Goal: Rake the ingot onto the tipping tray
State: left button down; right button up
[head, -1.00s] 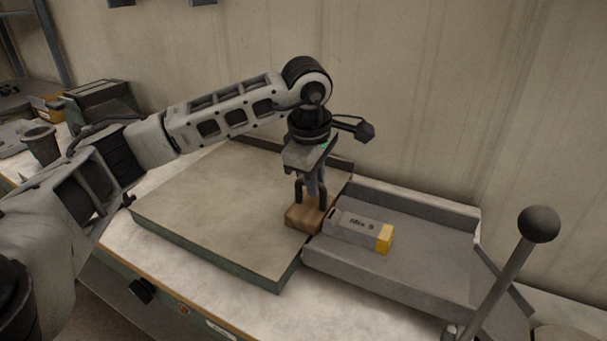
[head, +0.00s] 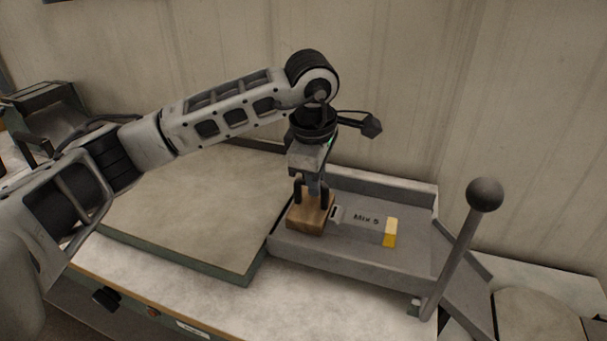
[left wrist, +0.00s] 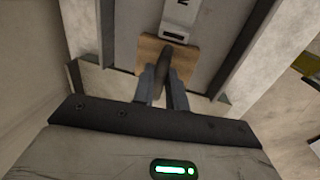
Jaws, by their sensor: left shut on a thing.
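The ingot (head: 365,228) is a grey bar marked "Mix 5" with a yellow end. It lies in the grey tipping tray (head: 300,247); in the left wrist view its near end (left wrist: 176,22) shows. My left gripper (head: 312,195) is shut on the wooden rake block (head: 311,214), whose shaft or handle is mostly hidden by the fingers. The block stands at the left end of the ingot, at the tray's open left side; whether they touch is hard to tell. The left wrist view shows the block (left wrist: 150,52) below the ingot's end. My right gripper is not in view.
A raised flat plate (head: 190,215) with a green edge adjoins the tray on the left. A lever with a black ball knob (head: 485,195) rises at the tray's right. The tray has raised walls at back and front. A metal box (head: 45,105) stands far left.

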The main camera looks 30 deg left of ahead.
pick_arm(q)
jog(key=shift+a, duration=0.6)
jog(key=shift+s+a+r, duration=0.1)
jog(key=shift+a+r, duration=0.3)
jog(key=shift+r, duration=0.1)
jog(key=shift+r+p, duration=0.45)
jog(key=shift+r, duration=0.25)
jog(key=shift+a+r+p, duration=0.2)
jog(key=shift+r+p, duration=0.4)
jog(key=shift+r, duration=0.4)
jog(key=shift+a+r+p, duration=0.2)
jog(key=shift+r+p, duration=0.45)
jog(key=shift+r, duration=0.65)
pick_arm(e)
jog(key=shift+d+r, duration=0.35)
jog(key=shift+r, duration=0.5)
pick_arm(q)
jog(key=shift+s, duration=0.15)
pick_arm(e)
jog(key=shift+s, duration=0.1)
